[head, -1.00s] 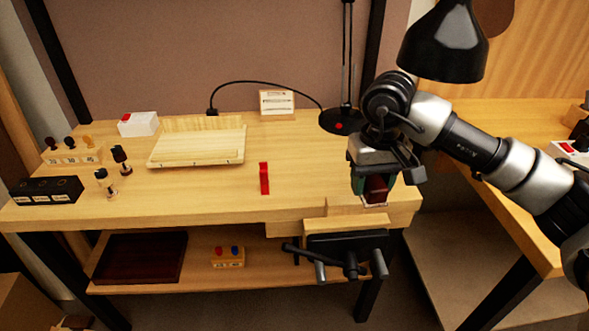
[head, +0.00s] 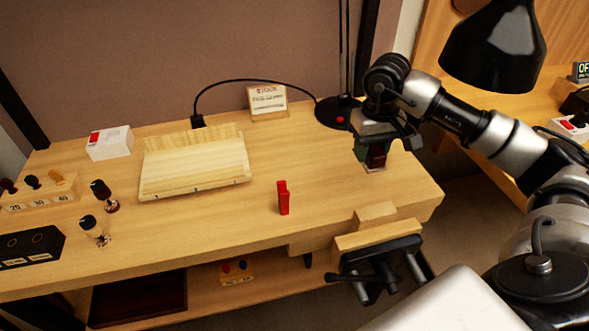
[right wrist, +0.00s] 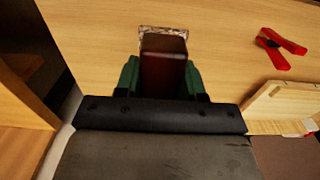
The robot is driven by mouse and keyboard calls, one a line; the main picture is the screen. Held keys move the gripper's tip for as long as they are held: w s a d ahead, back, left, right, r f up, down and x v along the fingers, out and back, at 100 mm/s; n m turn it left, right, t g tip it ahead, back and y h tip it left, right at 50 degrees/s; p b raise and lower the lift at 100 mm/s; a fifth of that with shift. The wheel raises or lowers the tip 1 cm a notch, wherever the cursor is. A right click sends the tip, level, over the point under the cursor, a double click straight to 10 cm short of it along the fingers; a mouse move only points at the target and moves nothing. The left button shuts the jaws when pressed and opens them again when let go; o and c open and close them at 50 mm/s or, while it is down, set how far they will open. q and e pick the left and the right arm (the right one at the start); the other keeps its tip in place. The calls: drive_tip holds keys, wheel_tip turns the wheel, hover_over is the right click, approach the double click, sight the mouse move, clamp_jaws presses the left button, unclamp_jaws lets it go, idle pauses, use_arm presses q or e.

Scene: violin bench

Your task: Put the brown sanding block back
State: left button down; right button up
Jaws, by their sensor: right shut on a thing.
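The brown sanding block (head: 377,155) is in my right gripper (head: 376,148), above the right part of the bench. In the right wrist view the dark reddish-brown block (right wrist: 163,68) sits between the two green fingers of the gripper (right wrist: 163,78), which are shut on its sides. A pale, speckled edge shows at the far end of the block; I cannot tell whether it belongs to the block or lies on the bench. My left gripper is not in view.
A vise (head: 380,262) juts from the front edge. A lamp base (head: 335,113) and a small sign (head: 267,101) stand behind. Bare bench surrounds the gripper.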

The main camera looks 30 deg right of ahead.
drive_tip(key=p, duration=0.2)
hover_over(316, 181)
wheel_tip(316, 181, down, 6)
drive_tip(key=shift+d+f, duration=0.15)
drive_tip(key=shift+f, duration=2.25)
drive_tip(key=o, duration=1.1)
drive_tip(key=shift+c, duration=0.2)
wheel_tip(316, 181, up, 12)
drive_tip(key=b, duration=0.1)
